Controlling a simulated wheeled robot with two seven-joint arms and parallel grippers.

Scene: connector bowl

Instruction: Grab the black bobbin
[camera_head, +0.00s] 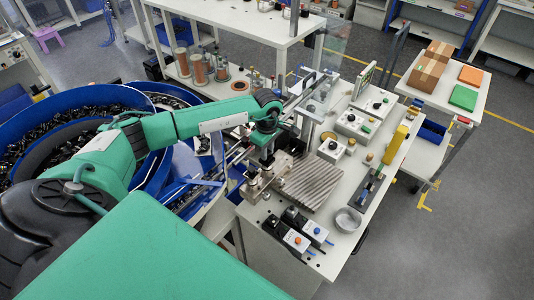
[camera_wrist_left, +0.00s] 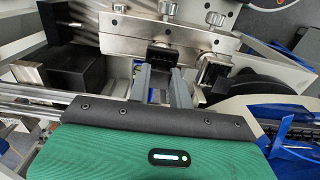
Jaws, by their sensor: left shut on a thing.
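My left gripper (camera_head: 262,166) reaches down at the left end of the metal fixture on the workbench. In the left wrist view its two grey fingers (camera_wrist_left: 161,74) are shut on a small black part, the black bobbin (camera_wrist_left: 162,53). The bobbin sits at the edge of a silver metal block (camera_wrist_left: 150,35), seemingly touching it. In the head view the bobbin is too small and hidden to make out. My right gripper is in neither view.
A ribbed metal plate (camera_head: 312,182) lies right of the gripper. Blue bowls (camera_head: 75,100) of black parts stand at left under my arm. Control boxes (camera_head: 296,238) and a round metal dish (camera_head: 347,220) are at the bench's front. A black block (camera_wrist_left: 78,74) is left of the fingers.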

